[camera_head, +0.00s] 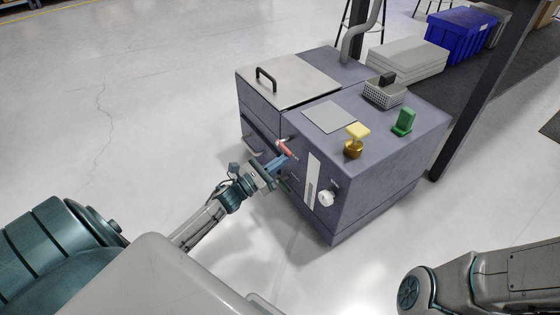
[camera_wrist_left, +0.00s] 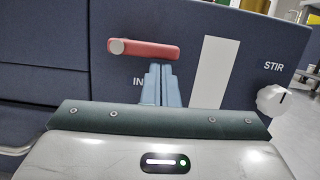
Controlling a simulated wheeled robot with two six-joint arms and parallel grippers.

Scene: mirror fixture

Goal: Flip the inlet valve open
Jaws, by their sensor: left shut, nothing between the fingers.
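The inlet valve is a red lever (camera_head: 284,147) on the front face of the grey-blue machine (camera_head: 370,185), near its left corner. In the left wrist view the red lever (camera_wrist_left: 145,49) lies roughly horizontal, with a pale round pivot at its left end and the letters "IN" partly showing below. My left gripper (camera_head: 277,163) is shut and empty, with its blue fingertips (camera_wrist_left: 161,70) just below the lever's right half. I cannot tell whether they touch it. The rest of the label is hidden behind the fingers. My right gripper is out of view; only part of my right arm shows.
A white strip (camera_wrist_left: 214,75) and a white STIR knob (camera_wrist_left: 273,100) are right of the lever. The machine's top carries a yellow-topped brass knob (camera_head: 355,140), a green block (camera_head: 404,122), a mesh basket (camera_head: 384,94) and a handled lid (camera_head: 288,80). Floor to the left is clear.

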